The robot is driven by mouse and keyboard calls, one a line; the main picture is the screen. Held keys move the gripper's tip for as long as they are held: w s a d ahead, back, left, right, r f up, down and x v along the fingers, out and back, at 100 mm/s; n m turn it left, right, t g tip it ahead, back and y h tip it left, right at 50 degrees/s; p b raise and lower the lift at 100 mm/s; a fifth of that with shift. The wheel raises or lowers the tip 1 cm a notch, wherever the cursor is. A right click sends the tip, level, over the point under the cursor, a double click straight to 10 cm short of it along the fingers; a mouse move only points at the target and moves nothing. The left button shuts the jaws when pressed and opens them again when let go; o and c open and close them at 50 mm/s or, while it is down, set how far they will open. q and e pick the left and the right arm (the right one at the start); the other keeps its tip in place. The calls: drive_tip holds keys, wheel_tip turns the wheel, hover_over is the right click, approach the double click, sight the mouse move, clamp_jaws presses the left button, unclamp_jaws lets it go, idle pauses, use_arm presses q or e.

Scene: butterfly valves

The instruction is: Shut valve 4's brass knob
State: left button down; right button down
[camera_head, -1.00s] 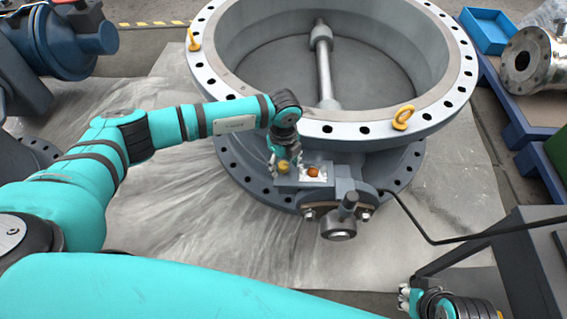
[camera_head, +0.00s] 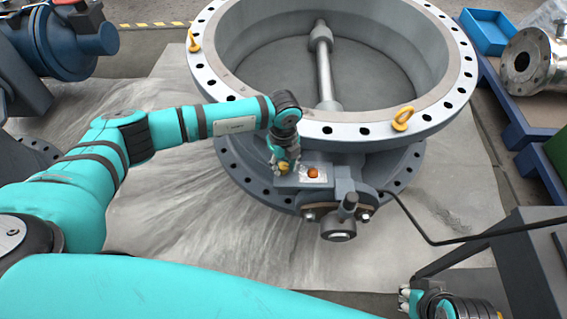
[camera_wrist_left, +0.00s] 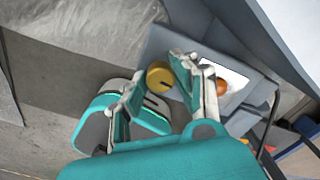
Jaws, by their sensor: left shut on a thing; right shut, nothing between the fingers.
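A large grey butterfly valve (camera_head: 362,133) lies with its bore facing up; no number on it is readable. A small brass knob (camera_head: 284,169) sits on the grey block at its near side, beside an orange knob (camera_head: 313,173) on a pale plate. In the left wrist view the brass knob (camera_wrist_left: 159,76) shows a dark slot and stands between my fingers, with the orange knob (camera_wrist_left: 221,87) past the right finger. My left gripper (camera_head: 283,162) is shut on the brass knob and partly hides it. My right gripper (camera_head: 405,300) is shut and empty at the lower right.
A yellow eyebolt (camera_head: 403,118) stands on the valve's flange. A capped stem (camera_head: 346,208) sticks out near the block. A black cable (camera_head: 425,237) runs right to a dark frame. A blue valve (camera_head: 72,40) is at the upper left. The grey mat left of the valve is clear.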

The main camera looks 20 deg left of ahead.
use_arm(q)
drive_tip(key=m, duration=0.7)
drive_tip(key=shift+m, duration=0.3)
drive_tip(key=m, duration=0.3)
drive_tip(key=shift+m, duration=0.3)
drive_tip(key=m, duration=0.4)
drive_tip(key=shift+m+b, duration=0.3)
drive_tip(key=shift+m, duration=0.3)
use_arm(e)
drive_tip(key=shift+w+a+f, duration=0.1)
drive_tip(key=shift+w+f, duration=0.05)
drive_tip(key=shift+w, duration=0.25)
use_arm(q)
drive_tip(key=c, duration=1)
unclamp_jaws()
use_arm(e)
drive_tip(key=shift+w, duration=0.1)
use_arm(q)
drive_tip(key=shift+r, duration=0.15)
use_arm(e)
drive_tip(key=shift+a, duration=0.1)
